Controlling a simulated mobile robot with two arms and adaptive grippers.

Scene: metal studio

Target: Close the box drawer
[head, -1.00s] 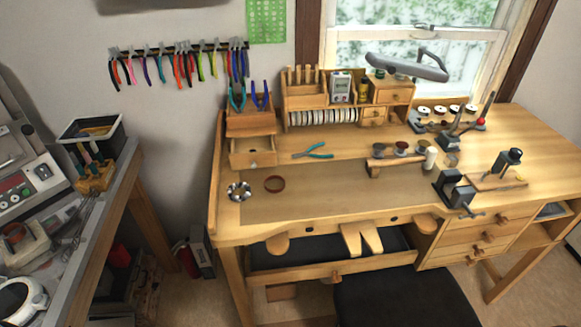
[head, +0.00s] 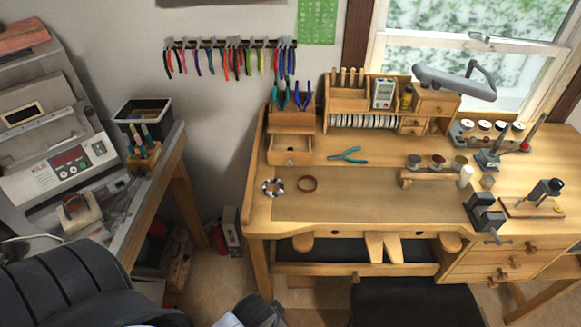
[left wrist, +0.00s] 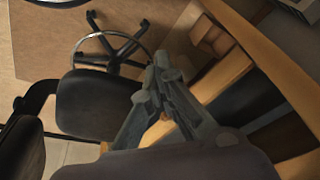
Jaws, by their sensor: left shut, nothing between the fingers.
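The small wooden box (head: 291,122) stands at the back left of the workbench with pliers in its top. Its drawer (head: 290,157) is pulled out toward the front, and its inside shows from above. My left arm enters the head view at the lower left, well below and in front of the drawer. In the left wrist view my left gripper (left wrist: 160,72) is shut and empty, its fingertips together. It is near the bench's front side, with chairs and floor below. The box drawer is not in the left wrist view. My right gripper is in neither view.
A silver ring-shaped part (head: 272,188) and a brown ring (head: 307,184) lie in front of the drawer. Teal pliers (head: 348,155) lie to its right. The bench's front edge (head: 350,230) and a black chair (head: 415,302) are below. A side table with machines stands at left.

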